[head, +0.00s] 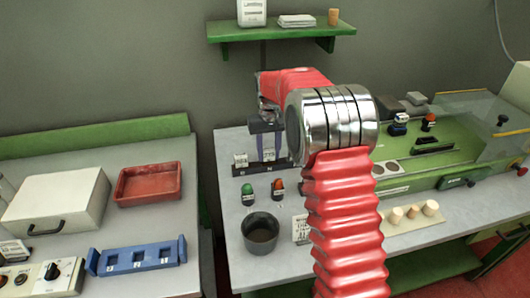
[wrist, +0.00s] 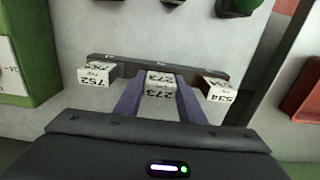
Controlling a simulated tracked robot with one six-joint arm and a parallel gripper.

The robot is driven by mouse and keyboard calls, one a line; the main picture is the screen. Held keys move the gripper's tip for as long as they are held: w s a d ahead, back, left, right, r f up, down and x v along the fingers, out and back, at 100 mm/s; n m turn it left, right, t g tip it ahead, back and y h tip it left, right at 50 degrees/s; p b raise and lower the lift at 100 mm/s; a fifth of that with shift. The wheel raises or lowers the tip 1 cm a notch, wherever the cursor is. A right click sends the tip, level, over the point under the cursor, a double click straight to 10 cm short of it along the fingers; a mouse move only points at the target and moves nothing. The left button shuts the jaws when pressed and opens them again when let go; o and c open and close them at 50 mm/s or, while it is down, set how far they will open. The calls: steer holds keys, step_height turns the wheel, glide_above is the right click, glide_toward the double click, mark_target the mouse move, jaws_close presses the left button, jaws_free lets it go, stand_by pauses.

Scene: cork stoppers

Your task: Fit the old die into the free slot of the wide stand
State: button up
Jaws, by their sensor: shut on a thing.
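My gripper (head: 267,146) has purple fingers and is shut on a white block-shaped die marked 273 (wrist: 159,89). The die is at the middle of a long dark stand (wrist: 125,64), which also shows in the head view (head: 264,169). A die marked 752 (wrist: 95,76) stands at its left end and one marked 534 (wrist: 221,92) at its right end. I cannot tell whether the held die sits in the stand or just above it. A blue stand (head: 137,245) with three square openings lies at lower left. Which stand is the wide one is unclear.
A red tray (head: 149,184) and a white case (head: 56,200) are on the left bench. A dark round pot (head: 261,232) and green and red buttons (head: 247,193) are in front of the dark stand. Corks (head: 412,211) lie to the right; a green machine (head: 440,150) stands behind.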

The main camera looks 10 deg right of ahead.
steer(key=shift+f, duration=0.5)
stand_by(0.4)
steer(key=o, duration=1.2)
steer(key=shift+r, duration=0.1)
step_height(320, 180, up, 14)
steer(key=shift+f, duration=0.25)
steer(key=shift+w, duration=0.15)
